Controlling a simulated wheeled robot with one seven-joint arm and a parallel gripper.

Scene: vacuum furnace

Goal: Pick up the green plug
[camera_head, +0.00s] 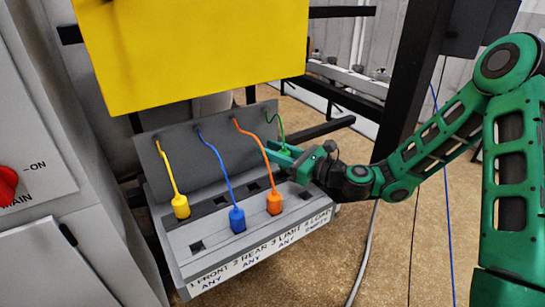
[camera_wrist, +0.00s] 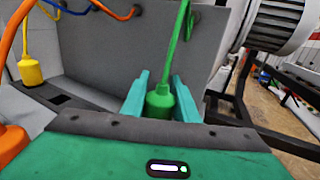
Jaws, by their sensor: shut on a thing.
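The green plug (camera_wrist: 160,101) sits between the two teal fingers of my gripper (camera_wrist: 160,98) in the wrist view, and the gripper is shut on it. Its green cable (camera_wrist: 178,45) rises from its top. In the head view my gripper (camera_head: 284,157) is at the back right of the grey socket box (camera_head: 210,262). There the green cable (camera_head: 281,128) runs down to the fingers, and the plug itself is hidden or too small to make out. The plug's lower end is hidden, so I cannot tell whether it touches the box.
Yellow (camera_head: 181,206), blue (camera_head: 238,219) and orange (camera_head: 274,203) plugs stand in the box with their cables attached to the back panel. An open socket (camera_head: 305,195) lies right of the orange plug. A yellow panel (camera_head: 195,50) hangs above. A dark post (camera_head: 403,75) stands behind my arm.

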